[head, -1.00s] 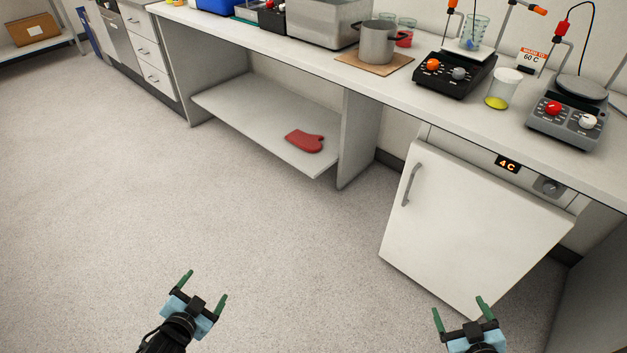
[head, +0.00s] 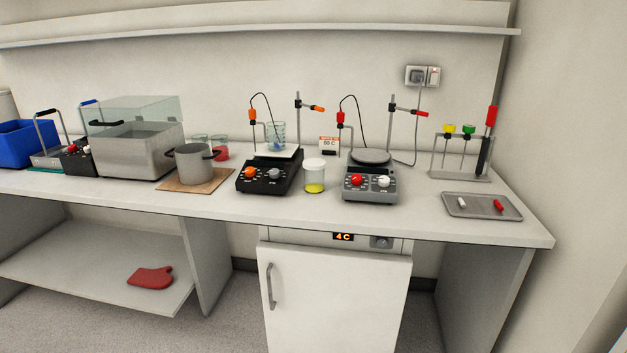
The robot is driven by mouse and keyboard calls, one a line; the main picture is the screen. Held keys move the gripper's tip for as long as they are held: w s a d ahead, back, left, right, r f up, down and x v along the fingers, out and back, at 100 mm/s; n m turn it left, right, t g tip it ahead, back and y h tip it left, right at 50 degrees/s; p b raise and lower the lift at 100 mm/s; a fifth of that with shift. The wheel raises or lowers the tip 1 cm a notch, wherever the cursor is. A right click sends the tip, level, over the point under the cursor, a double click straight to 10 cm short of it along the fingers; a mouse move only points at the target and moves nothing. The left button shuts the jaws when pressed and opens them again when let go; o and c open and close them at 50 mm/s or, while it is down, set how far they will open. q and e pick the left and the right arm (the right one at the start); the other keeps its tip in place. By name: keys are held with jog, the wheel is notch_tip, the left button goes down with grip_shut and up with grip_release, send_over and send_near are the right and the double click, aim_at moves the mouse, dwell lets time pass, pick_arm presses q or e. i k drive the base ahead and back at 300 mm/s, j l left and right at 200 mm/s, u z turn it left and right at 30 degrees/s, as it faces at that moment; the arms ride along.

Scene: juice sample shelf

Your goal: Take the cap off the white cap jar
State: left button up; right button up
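The white cap jar (head: 314,176) stands upright on the bench in the head view, between two hotplate stirrers. It is clear, with yellow content at the bottom, and its white cap (head: 314,162) is on top. Neither of my grippers shows in the head view now.
A black stirrer (head: 268,176) stands left of the jar and a grey stirrer (head: 370,184) right of it, both with stands and cables behind. A pot (head: 193,164) is further left. A metal tray (head: 482,206) lies at right. The bench front (head: 290,216) before the jar is clear.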

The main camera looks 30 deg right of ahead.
aim_at(315, 180)
jog(key=i+j, duration=0.2)
jog(key=i, duration=0.25)
jog(key=i+j, duration=0.25)
jog(key=i, duration=0.25)
jog(key=i+j+z, duration=0.1)
jog(key=i, duration=0.35)
jog(key=j+z, duration=0.1)
jog(key=z, duration=1.05)
